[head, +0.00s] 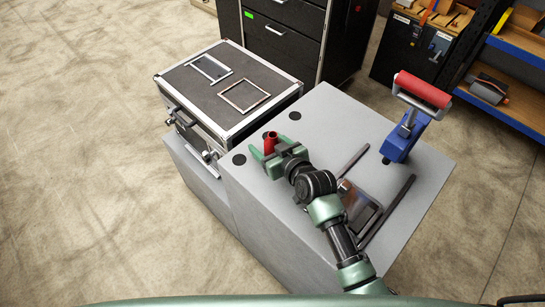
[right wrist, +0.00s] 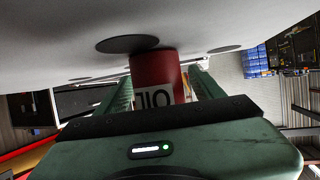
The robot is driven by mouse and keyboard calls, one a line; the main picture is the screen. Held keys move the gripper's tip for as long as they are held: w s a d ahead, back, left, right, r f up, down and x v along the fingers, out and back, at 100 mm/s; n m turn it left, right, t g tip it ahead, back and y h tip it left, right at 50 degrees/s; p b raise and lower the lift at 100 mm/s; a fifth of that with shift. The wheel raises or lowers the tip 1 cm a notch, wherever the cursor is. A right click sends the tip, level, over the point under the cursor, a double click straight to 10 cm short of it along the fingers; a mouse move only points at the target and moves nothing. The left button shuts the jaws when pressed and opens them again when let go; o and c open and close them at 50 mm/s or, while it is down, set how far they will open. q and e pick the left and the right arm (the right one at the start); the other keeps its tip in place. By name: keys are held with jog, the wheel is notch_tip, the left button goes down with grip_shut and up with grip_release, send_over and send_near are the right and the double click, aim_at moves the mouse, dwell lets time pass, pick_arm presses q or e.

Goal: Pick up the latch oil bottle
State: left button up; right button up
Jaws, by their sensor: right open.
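The latch oil bottle is a red cylinder (head: 270,138) standing near the left edge of the grey worktop. In the right wrist view the red bottle (right wrist: 155,69) shows a white label reading "OIL", upside down. My right gripper (head: 269,148) is open around the bottle, one green finger on either side. In the right wrist view the right gripper (right wrist: 162,88) has its fingers flanking the bottle; contact cannot be told. The bottle's lower part is hidden behind the gripper in the head view. My left gripper is not in view.
A black case with metal edges (head: 190,92) stands left of the worktop (head: 330,112). A blue tool with a red roller (head: 400,140) stands at the right. Dark rails (head: 388,210) and a flat framed piece (head: 358,207) lie near my right arm. Black discs (head: 295,115) mark the worktop.

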jog(key=shift+r, duration=0.1)
grip_shut()
jog(key=shift+r, duration=0.1)
notch_tip(320, 180, up, 20)
jog(key=shift+p, duration=0.35)
